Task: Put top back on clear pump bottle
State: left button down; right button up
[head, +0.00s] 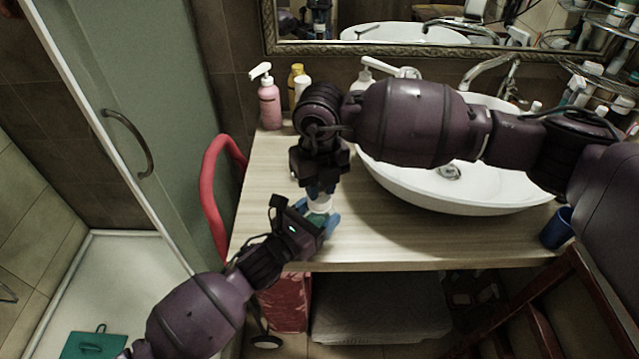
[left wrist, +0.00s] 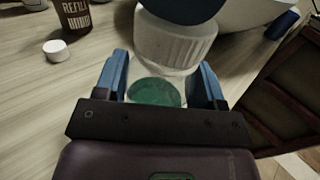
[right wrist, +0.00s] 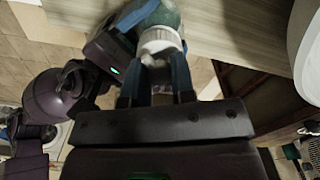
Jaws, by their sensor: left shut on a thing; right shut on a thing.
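The clear bottle with green contents (head: 317,219) is at the counter's front edge, upright or nearly so. My left gripper (head: 320,217) is shut around its body from the front left. Green also shows between its blue fingers in the left wrist view (left wrist: 155,92). The white ribbed top (left wrist: 175,42) is at the bottle's mouth, in line with it. I cannot tell whether it is seated or slightly apart. My right gripper (head: 321,190) is shut on this top from above; the top also shows between its fingers in the right wrist view (right wrist: 160,42).
A white basin (head: 470,190) fills the counter's right side, under my right arm. A pink pump bottle (head: 269,103) and a yellow bottle (head: 296,75) stand at the back left. A small white cap (left wrist: 57,50) and a brown container (left wrist: 73,15) are on the counter. A blue cup (head: 556,228) stands at the right.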

jog(key=m, duration=1.9)
jog(key=shift+m, duration=1.6)
jog(key=shift+s+a+m, duration=0.1)
jog(key=shift+a+m, duration=0.25)
jog(key=shift+m, duration=0.85)
jog(key=shift+d+m, duration=0.1)
jog(key=shift+m, duration=0.6)
jog(key=shift+d+m, duration=0.2)
jog(key=shift+m, duration=0.1)
jog(key=o, duration=0.9)
